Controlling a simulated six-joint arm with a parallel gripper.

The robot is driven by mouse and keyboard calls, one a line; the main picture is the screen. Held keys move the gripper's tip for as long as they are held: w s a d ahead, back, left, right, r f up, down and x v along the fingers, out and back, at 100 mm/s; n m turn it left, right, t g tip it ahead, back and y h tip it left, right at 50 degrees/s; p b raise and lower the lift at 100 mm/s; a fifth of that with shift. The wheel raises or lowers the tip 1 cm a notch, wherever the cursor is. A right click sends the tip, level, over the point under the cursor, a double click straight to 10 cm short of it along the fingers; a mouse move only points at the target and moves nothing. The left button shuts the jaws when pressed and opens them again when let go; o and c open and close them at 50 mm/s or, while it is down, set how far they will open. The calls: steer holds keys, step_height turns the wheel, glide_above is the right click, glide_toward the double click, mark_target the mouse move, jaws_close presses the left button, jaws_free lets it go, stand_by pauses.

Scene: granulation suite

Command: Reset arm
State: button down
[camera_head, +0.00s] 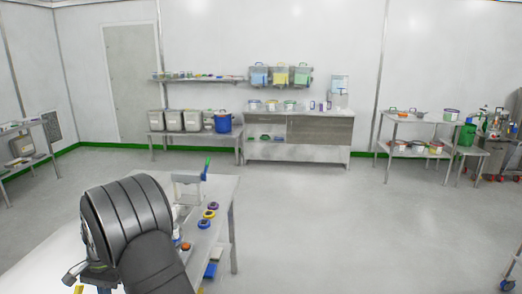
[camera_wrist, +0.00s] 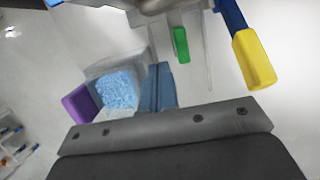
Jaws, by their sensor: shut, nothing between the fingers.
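My gripper (camera_wrist: 158,68) shows in the wrist view as two blue-grey fingers pressed together, with nothing between them. In the head view my dark ribbed arm fills the lower left, and the gripper cannot be made out there. In the wrist view a clear scoop or container with blue granules (camera_wrist: 118,90) lies left of the fingers, with a purple end (camera_wrist: 80,103) beside it. A green handle (camera_wrist: 180,45) is just beyond the fingers, and a yellow handle (camera_wrist: 255,60) is to the right. I cannot tell their exact distance from the fingers.
A metal table (camera_head: 222,190) stands by my arm, holding a pale rack (camera_head: 187,178) and small coloured round items (camera_head: 209,214). A bench with grey bins and a blue bucket (camera_head: 223,122), a cabinet (camera_head: 320,130) and shelved carts (camera_head: 410,130) line the back. The middle floor is clear.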

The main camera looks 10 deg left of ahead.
steer(key=x, duration=0.3)
steer(key=shift+s+f, duration=0.15)
steer(key=shift+f, duration=0.25)
steer(key=s, duration=0.1)
steer(key=s+f, duration=0.1)
steer(key=s, duration=0.1)
steer(key=shift+f, duration=0.1)
steer(key=shift+s, duration=0.65)
